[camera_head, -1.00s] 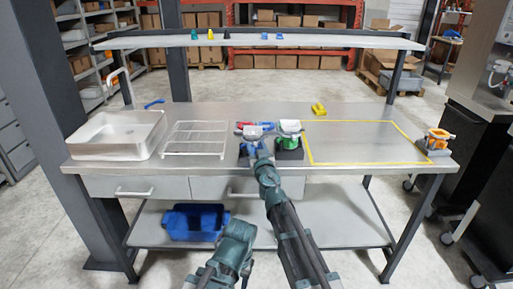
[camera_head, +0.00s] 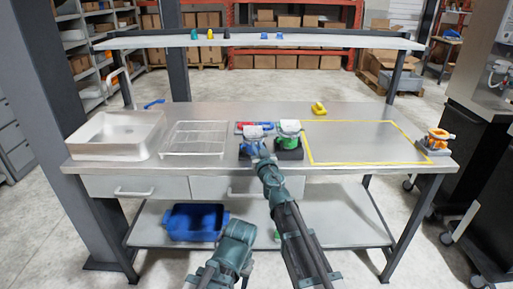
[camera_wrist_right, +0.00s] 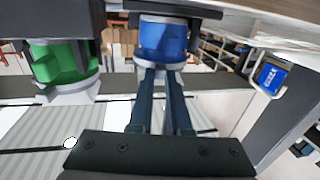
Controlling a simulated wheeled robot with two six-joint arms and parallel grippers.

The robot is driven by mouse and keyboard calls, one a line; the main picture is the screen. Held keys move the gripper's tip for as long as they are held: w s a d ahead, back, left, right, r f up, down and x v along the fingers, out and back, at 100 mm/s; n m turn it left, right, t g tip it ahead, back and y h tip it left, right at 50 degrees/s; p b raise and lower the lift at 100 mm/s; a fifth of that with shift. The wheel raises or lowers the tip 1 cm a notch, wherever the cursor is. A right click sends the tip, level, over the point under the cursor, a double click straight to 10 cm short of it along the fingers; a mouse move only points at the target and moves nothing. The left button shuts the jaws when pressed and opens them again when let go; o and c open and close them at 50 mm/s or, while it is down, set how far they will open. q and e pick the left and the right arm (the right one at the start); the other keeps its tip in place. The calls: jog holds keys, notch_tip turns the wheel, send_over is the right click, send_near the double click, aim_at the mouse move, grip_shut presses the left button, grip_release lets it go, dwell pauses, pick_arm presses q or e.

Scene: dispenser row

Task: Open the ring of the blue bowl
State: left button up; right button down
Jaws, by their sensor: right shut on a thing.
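The blue bowl (camera_head: 246,149) stands on a dark block at the front edge of the bench, left of a green bowl (camera_head: 288,140). In the right wrist view the blue bowl (camera_wrist_right: 163,40) is at top centre, with a pale grey ring (camera_wrist_right: 147,64) around its end. My right gripper (camera_head: 262,151) is at the bowl's front. In the wrist view its fingers (camera_wrist_right: 161,70) are close together on the ring, shut on it. The fingertips are partly hidden. My left gripper is not in view.
The green bowl also shows beside the blue one in the wrist view (camera_wrist_right: 65,62). A red and blue item (camera_head: 241,127) lies behind. The yellow-outlined area (camera_head: 365,142) on the right is clear.

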aim_at(261, 139)
jog(key=shift+w+d+n+y, duration=0.1)
jog(key=shift+d+n+y, duration=0.15)
jog(key=shift+n+y, duration=0.25)
jog(key=shift+w+d+n+g+y, duration=0.3)
jog(key=shift+d+n+g+y, duration=0.3)
jog(key=shift+y, duration=0.45)
jog(key=shift+w+d+n+g+y, duration=0.25)
jog(key=shift+d+n+g+y, duration=0.2)
jog(key=shift+n+y, duration=0.45)
jog(key=n+g+y, duration=0.1)
jog(key=y, duration=0.1)
jog(key=w+d+n+g+y, duration=0.1)
jog(key=y, duration=0.1)
jog(key=shift+d+g, duration=0.15)
jog(key=shift+g, duration=0.1)
jog(key=shift+w+d+n+g+y, duration=0.1)
jog(key=shift+w+n+g+y, duration=0.05)
jog(key=shift+n+g+y, duration=0.25)
jog(key=shift+w+d+n+g+y, duration=0.1)
jog(key=shift+n+g+y, duration=0.15)
jog(key=shift+n+g, duration=0.2)
jog(key=c, duration=0.8)
grip_release()
jog(key=shift+c, duration=0.2)
